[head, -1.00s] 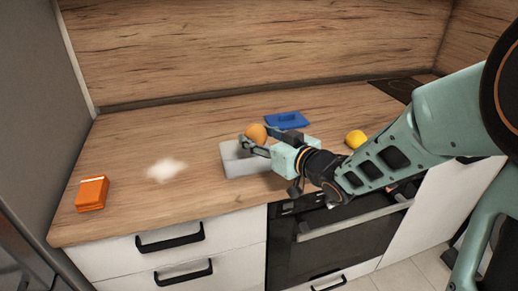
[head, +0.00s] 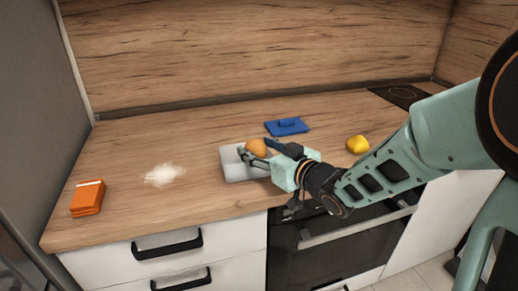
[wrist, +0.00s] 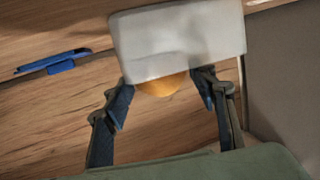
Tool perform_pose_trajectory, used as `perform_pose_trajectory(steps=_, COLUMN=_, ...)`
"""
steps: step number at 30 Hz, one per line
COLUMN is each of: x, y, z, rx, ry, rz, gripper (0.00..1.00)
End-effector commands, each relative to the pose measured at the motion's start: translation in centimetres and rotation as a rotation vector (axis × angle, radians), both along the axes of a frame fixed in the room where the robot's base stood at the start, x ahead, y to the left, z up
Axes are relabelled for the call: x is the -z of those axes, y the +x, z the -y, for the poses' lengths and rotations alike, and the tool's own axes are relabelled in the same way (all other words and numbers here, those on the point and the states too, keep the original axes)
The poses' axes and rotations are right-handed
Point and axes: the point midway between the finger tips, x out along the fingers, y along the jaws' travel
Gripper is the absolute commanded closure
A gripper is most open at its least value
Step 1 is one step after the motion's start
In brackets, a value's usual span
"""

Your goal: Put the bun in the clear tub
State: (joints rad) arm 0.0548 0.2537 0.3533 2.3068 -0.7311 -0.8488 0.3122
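The bun (head: 256,147) is round and orange-brown, between the fingers of my gripper (head: 258,150). The fingers are shut on it. The clear tub (head: 236,172) is a pale, translucent open box on the counter. In the head view the bun is low over the tub's opening, at about rim height; I cannot tell whether it touches the tub. In the wrist view the bun (wrist: 165,86) sits between my two fingertips, partly hidden by the pale tub wall (wrist: 178,40). My gripper comes in from the right.
A blue flat object with a handle (head: 287,127) lies behind the tub. A yellow item (head: 357,145) is to the right, near my arm. An orange box (head: 88,198) and a whitish patch (head: 165,175) are to the left.

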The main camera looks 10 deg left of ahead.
Motion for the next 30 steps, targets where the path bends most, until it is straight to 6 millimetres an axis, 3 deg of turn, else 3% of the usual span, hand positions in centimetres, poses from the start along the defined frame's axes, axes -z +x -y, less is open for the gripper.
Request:
perform_pose_trajectory(steps=3, x=0.9, y=-0.2, z=0.2, rx=0.004, ry=-0.009, rz=-0.02, gripper=0.34)
perform_pose_trajectory(steps=11, x=1.1, y=-0.2, z=0.4, rx=0.006, ry=-0.01, rz=-0.023, gripper=0.34)
perform_pose_trajectory(steps=18, x=-0.7, y=-0.1, z=0.4, rx=0.007, ry=-0.01, rz=-0.023, gripper=0.34)
perform_pose_trajectory(steps=30, x=-2.9, y=-6.6, z=7.6, rx=0.009, ry=-0.006, rz=-0.013, gripper=0.34)
